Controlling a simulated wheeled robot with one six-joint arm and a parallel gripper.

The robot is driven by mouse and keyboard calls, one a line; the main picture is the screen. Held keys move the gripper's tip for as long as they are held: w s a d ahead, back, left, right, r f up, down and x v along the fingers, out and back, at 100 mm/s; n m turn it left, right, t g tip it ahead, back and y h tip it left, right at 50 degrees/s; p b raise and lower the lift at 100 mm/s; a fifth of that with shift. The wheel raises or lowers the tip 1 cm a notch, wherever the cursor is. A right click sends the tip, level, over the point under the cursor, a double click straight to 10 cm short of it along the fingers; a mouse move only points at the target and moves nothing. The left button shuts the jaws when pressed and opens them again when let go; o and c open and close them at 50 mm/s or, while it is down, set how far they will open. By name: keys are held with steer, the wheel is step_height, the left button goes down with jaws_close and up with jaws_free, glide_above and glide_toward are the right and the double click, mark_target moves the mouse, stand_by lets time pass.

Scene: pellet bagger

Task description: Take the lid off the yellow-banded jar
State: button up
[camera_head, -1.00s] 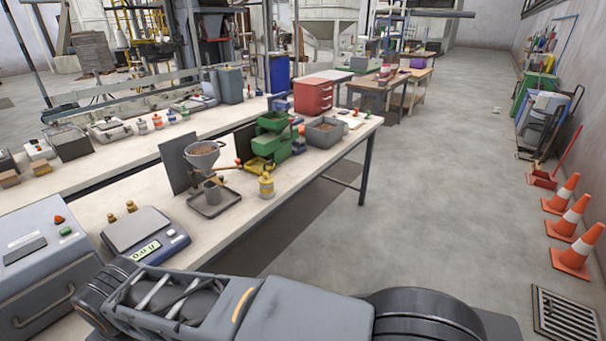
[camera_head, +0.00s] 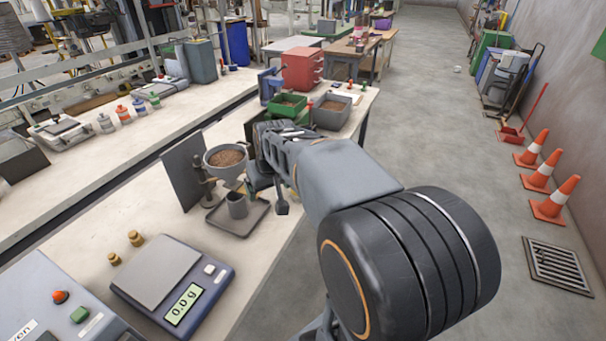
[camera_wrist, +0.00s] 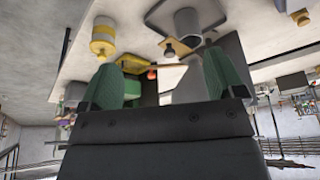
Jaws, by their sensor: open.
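The yellow-banded jar (camera_wrist: 103,30) shows upside down in the wrist view, standing at upper left on the pale bench top. Its yellowish lid (camera_wrist: 102,48) is on it, pointing down in this picture. My gripper (camera_wrist: 163,82) is open, with its two green-padded fingers apart and no object held between them. The jar lies beyond the left finger in that picture, apart from it. In the head view my arm reaches over the bench and hides the jar, and the gripper is partly hidden too.
A funnel of pellets (camera_head: 227,158) on a stand, with a grey cup (camera_head: 237,205) in a tray (camera_head: 239,222), stands close left of my gripper. Green bins (camera_head: 288,105), a grey bin (camera_head: 331,112) and a red drawer box (camera_head: 303,69) stand behind. A scale (camera_head: 172,283) is in front.

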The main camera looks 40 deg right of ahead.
steer(key=shift+o, duration=0.9)
steer(key=w+d+m, duration=0.1)
steer(key=w+d, duration=0.3)
steer(key=d, duration=0.4)
steer(key=shift+w+d+p, duration=0.15)
steer(key=shift+w+p, duration=0.15)
steer(key=shift+w, duration=0.05)
steer(key=w+d+f, duration=0.1)
steer(key=w+d, duration=0.1)
steer(key=d, duration=0.6)
steer(key=shift+m+h, duration=0.4)
steer(key=shift+m, duration=0.1)
steer(key=x, duration=0.2)
steer(key=p+x, duration=0.1)
steer(key=x, duration=0.5)
steer(key=shift+w+d+r, duration=0.1)
steer(key=shift+w+d, duration=0.1)
steer(key=shift+w, duration=0.05)
steer(key=shift+p+x, duration=1.05)
steer(key=shift+x, duration=2.05)
steer(key=shift+w+a, duration=0.1)
steer(key=shift+r, duration=0.1)
steer(key=c, duration=1)
